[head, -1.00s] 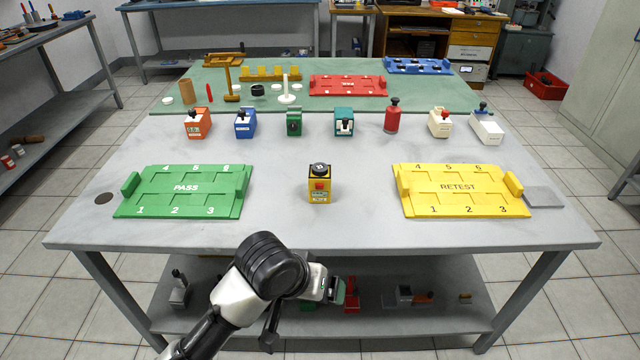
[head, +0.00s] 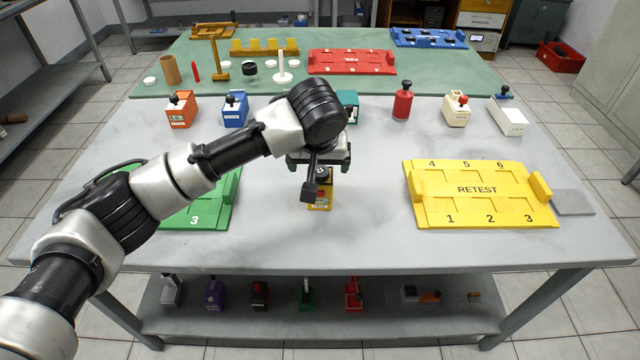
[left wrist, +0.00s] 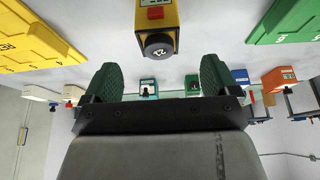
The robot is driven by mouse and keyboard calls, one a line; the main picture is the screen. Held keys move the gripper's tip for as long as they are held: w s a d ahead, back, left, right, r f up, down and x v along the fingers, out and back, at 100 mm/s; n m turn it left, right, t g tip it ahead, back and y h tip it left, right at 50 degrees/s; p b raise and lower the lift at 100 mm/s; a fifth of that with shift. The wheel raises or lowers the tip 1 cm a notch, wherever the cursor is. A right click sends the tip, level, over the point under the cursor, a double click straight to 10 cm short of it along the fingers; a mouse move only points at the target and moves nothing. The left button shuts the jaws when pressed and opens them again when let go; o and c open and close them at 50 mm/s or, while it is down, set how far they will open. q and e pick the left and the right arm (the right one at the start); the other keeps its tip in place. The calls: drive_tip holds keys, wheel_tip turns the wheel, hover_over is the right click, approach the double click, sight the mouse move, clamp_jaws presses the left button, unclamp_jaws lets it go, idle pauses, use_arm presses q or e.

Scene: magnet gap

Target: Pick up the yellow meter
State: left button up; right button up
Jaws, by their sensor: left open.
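The yellow meter (head: 321,203) stands on the grey table between the green PASS tray and the yellow RETEST tray. It has a black round knob on top and a red button, and my left gripper partly hides it in the head view. My left gripper (head: 320,163) is open and empty, over and just behind the meter in the picture. In the left wrist view the meter (left wrist: 155,28) is at the top centre, beyond the two green fingertips (left wrist: 158,78) and apart from them. My right gripper is not in view.
The green PASS tray (head: 215,205) is partly behind my left arm. The yellow RETEST tray (head: 480,205) is at right. Orange (head: 180,112), blue (head: 235,113), teal, red (head: 402,105) and white devices stand in a row behind. Bare table lies between meter and RETEST tray.

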sight(320, 172)
use_arm(q)
drive_tip(key=shift+x, duration=0.75)
drive_tip(key=shift+w+f, duration=0.2)
drive_tip(key=shift+f, duration=0.1)
drive_tip(key=x, duration=0.5)
drive_tip(key=shift+w+d+b, duration=0.1)
drive_tip(key=shift+w+b, duration=0.05)
drive_tip(key=shift+b, duration=0.15)
drive_tip(key=shift+w+f, duration=0.1)
drive_tip(key=shift+f, duration=0.1)
drive_tip(key=shift+c, duration=1.9)
drive_tip(key=c, duration=0.7)
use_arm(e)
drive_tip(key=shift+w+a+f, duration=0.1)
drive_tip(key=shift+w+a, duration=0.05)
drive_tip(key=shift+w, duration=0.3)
